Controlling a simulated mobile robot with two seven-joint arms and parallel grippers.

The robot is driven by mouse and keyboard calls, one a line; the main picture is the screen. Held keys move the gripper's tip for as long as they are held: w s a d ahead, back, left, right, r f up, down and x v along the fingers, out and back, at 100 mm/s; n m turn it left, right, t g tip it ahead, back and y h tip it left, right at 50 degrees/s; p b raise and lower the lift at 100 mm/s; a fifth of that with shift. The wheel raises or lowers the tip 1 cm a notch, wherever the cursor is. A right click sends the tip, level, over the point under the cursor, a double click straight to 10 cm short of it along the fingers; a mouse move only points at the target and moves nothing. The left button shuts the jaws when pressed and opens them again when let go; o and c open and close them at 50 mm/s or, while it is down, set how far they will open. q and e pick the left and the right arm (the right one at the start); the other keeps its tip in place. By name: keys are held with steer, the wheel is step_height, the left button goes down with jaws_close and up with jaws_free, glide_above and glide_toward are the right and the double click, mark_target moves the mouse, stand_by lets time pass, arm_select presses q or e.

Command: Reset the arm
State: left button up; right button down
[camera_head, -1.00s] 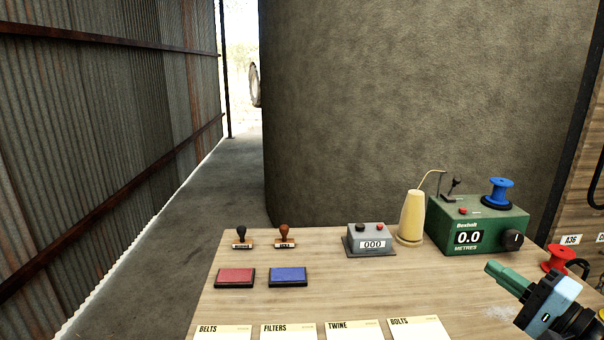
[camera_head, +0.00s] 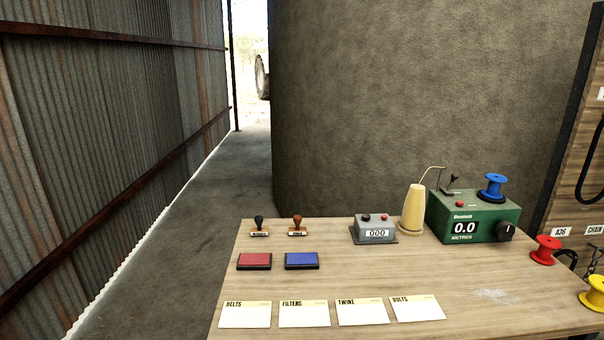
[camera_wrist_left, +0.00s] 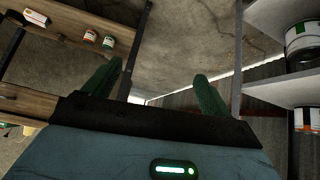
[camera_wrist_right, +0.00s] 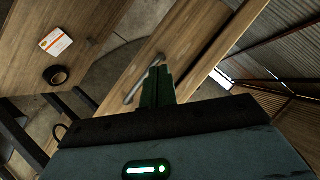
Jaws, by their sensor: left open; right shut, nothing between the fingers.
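My left gripper (camera_wrist_left: 153,88) shows in the left wrist view with its two green fingers spread wide apart and nothing between them. My right gripper (camera_wrist_right: 159,76) shows in the right wrist view with its green fingers pressed together and nothing held. Neither gripper is in the head view now. In the right wrist view a grey bar handle (camera_wrist_right: 141,82) on a wooden panel appears close behind the fingertips; I cannot tell the distance.
The wooden table (camera_head: 400,270) carries a green metre box (camera_head: 478,222), a grey counter (camera_head: 376,229), a twine cone (camera_head: 413,210), stamps, ink pads and several cards. Red (camera_head: 545,250) and yellow (camera_head: 597,293) spools stand at its right. White shelves (camera_wrist_left: 278,92) show in the left wrist view.

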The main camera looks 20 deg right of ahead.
arm_select(q)
steer(key=shift+t, duration=0.5)
steer(key=w+r+p, duration=0.2)
steer(key=r, duration=0.1)
steer(key=w+r+p, duration=0.1)
steer(key=shift+a+r, duration=0.2)
steer(key=shift+a, duration=0.15)
arm_select(e)
steer(key=s+a+f+n+g, duration=0.2)
steer(key=s+a+f+n, duration=0.2)
steer(key=s+a, duration=0.3)
steer(key=s+a+f+n+g, duration=0.2)
steer(key=s+a+f+n, duration=0.3)
steer(key=s+a, duration=0.3)
steer(key=a+n, duration=0.1)
steer(key=a, duration=0.3)
steer(key=shift+s+f+y, duration=0.15)
steer(key=shift+s+y, duration=0.05)
steer(key=shift+y, duration=0.1)
